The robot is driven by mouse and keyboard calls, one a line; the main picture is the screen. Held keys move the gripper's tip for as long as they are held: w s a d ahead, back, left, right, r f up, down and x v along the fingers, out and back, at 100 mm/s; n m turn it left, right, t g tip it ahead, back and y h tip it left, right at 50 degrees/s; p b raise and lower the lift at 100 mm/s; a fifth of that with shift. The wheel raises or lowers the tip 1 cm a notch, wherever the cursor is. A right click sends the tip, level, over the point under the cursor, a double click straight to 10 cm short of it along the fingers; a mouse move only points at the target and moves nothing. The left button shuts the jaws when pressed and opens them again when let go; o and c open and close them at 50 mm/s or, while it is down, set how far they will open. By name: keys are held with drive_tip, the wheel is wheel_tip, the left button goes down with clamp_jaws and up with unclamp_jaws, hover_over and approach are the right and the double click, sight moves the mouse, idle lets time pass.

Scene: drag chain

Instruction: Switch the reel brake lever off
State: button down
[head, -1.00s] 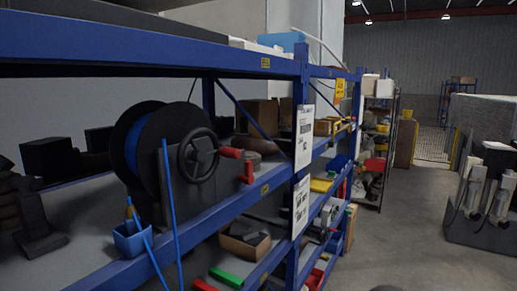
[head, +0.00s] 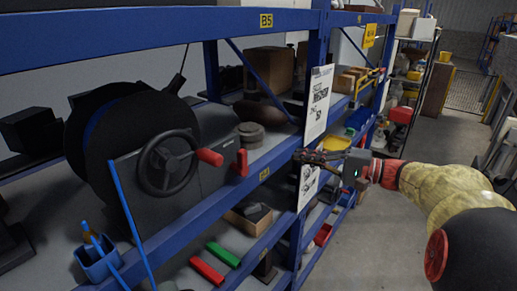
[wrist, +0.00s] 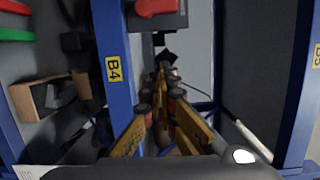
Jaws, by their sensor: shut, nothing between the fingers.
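The dark cable reel (head: 110,130) stands on the shelf at the left of the head view, with a black handwheel (head: 167,163) and a red crank grip (head: 209,157). A small upright red lever (head: 240,163), seemingly the brake lever, stands just right of the grip at the shelf's front edge. A red part on a dark block, seemingly this lever (wrist: 157,8), is cut off by the top edge of the wrist view. My gripper (head: 300,157) is shut and empty, to the right of the lever and apart from it. Its fingers (wrist: 164,75) also show in the wrist view.
A blue shelf beam (head: 200,235) labelled B4 runs below the lever, and another (head: 150,32) labelled B5 runs above. A blue post with paper signs (head: 318,105) stands behind my gripper. A blue cup (head: 98,262) hangs at the front left. The aisle floor (head: 375,235) is clear.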

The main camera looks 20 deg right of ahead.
sight(239, 162)
drive_tip(key=w+a+p, duration=0.3)
drive_tip(key=a+p, duration=0.1)
drive_tip(key=a, duration=0.7)
drive_tip(key=shift+w+a+r+n, duration=0.15)
drive_tip(key=shift+a+r+n, duration=0.15)
drive_tip(key=shift+n, duration=0.1)
idle(0.3)
drive_tip(key=shift+b, duration=0.5)
drive_tip(key=shift+s+a+r+n+b, duration=0.15)
drive_tip(key=shift+n+b, duration=0.3)
drive_tip(key=shift+b, duration=0.55)
drive_tip(key=shift+s+r+n+b, duration=0.15)
drive_tip(key=shift+n+b, duration=0.3)
drive_tip(key=shift+b, duration=0.5)
